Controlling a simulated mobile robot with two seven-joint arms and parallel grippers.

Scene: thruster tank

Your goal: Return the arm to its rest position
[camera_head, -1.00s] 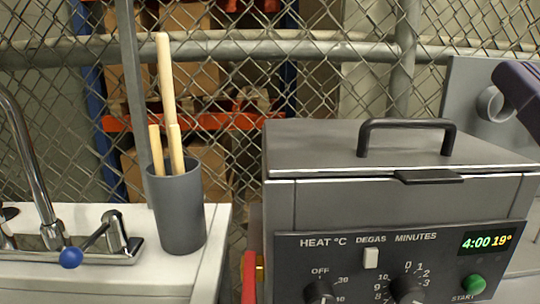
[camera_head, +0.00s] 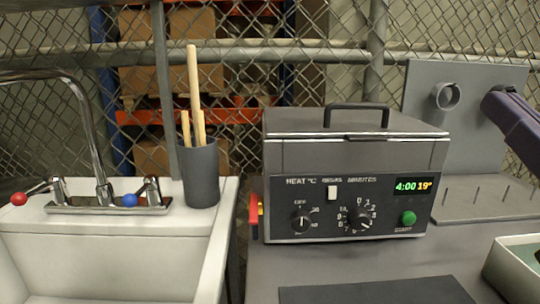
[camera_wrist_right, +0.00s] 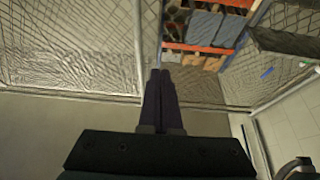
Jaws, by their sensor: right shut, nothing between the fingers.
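My right gripper (camera_head: 495,102) shows at the right edge of the head view as dark purple fingers, beside the grey upright panel. In the right wrist view its two dark fingers (camera_wrist_right: 160,74) point away from the camera and lie together, shut and empty. They appear against the fence and floor, touching nothing that I can see. The rest of the right arm is cut off by the head view's edge. My left gripper is in neither view. The grey tank (camera_head: 355,152) stands with its lid closed; its display (camera_head: 413,186) reads 4:00 and 19°.
The grey panel (camera_head: 465,135) with a round holder (camera_head: 446,96) stands behind the tank's right side. A pale tray (camera_head: 518,262) is at the lower right. A dark mat (camera_head: 375,291) lies in front. A sink (camera_head: 110,240) and a cup of rods (camera_head: 201,175) are left.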

